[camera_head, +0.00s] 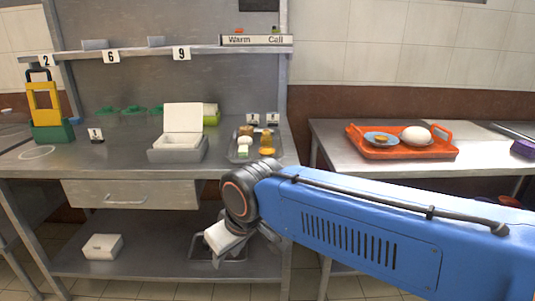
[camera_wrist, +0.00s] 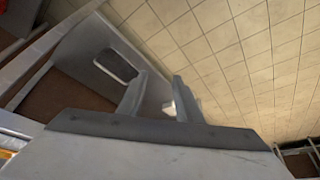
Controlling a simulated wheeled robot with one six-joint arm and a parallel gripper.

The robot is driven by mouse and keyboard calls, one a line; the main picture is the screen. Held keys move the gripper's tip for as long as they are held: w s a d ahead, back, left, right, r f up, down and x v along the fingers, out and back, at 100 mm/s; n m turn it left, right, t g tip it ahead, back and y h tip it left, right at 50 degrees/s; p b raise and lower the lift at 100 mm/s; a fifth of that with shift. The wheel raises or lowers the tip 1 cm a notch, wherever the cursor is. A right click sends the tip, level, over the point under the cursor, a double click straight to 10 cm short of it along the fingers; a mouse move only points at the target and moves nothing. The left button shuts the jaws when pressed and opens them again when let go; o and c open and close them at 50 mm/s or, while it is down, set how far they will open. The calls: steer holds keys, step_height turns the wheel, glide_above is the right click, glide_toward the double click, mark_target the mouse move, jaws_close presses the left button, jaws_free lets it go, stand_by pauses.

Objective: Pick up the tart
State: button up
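I cannot tell for sure which item is the tart.
An orange tray (camera_head: 402,152) holds the blue plate and a white egg-like item (camera_head: 415,136). An open white box (camera_head: 182,120) stands left of the grey tray. A white box (camera_head: 102,246) lies on the lower shelf. A drawer (camera_head: 130,195) is under the left tabletop.

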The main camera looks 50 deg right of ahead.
steer(key=o, duration=0.5)
steer(key=shift+r, duration=0.1)
steer(key=w+d+r+m, duration=0.1)
steer(key=w+r, duration=0.1)
steer(key=r, duration=0.1)
steer(key=w+d+r+m+g, duration=0.1)
steer(key=w+d+r+m, duration=0.1)
steer(key=w+r, duration=0.1)
steer(key=w+d+r+m, duration=0.1)
steer(key=w+d+r, duration=0.1)
steer(key=r, duration=0.2)
steer(key=shift+w+d+r+m+h, duration=0.1)
steer(key=shift+w+d+m+h, duration=0.2)
steer(key=shift+m, duration=0.1)
step_height(320, 180, up, 18)
steer(key=f+m+g, duration=0.1)
steer(key=m+g, duration=0.3)
steer(key=m, duration=0.9)
glide_above(267, 150)
step_height(267, 150, down, 12)
steer(key=shift+s+r, duration=0.1)
steer(key=shift+r, duration=0.1)
steer(key=shift+a+f, duration=0.15)
steer(key=shift+f, duration=2.45)
